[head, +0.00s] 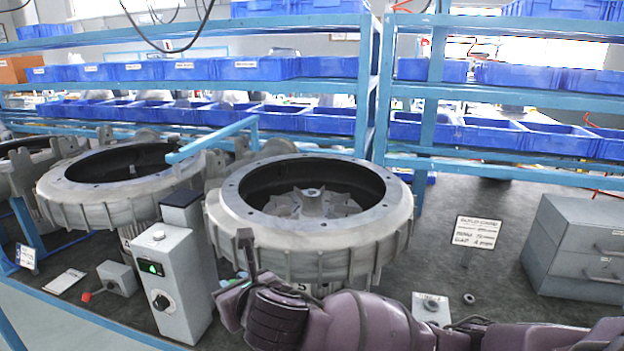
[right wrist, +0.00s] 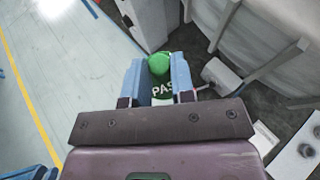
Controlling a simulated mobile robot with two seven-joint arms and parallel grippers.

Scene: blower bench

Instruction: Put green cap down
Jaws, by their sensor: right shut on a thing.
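A green cap (right wrist: 158,64) with a rounded top shows in the right wrist view, with a darker green part below it lettered "PAS". My right gripper (right wrist: 159,82) is shut on it, with one blue finger on each side. In the head view my right gripper (head: 228,290) is low in front of the middle blower housing (head: 310,235), just right of the grey control box (head: 180,285). The cap is hidden there. My left gripper is in neither view.
Another round housing (head: 120,195) stands at the left. A grey drawer cabinet (head: 575,250) and a small sign (head: 476,232) are at the right, with bare dark bench (head: 440,195) around them. Blue bins (head: 270,68) fill the shelves behind. My arm lies along the front edge.

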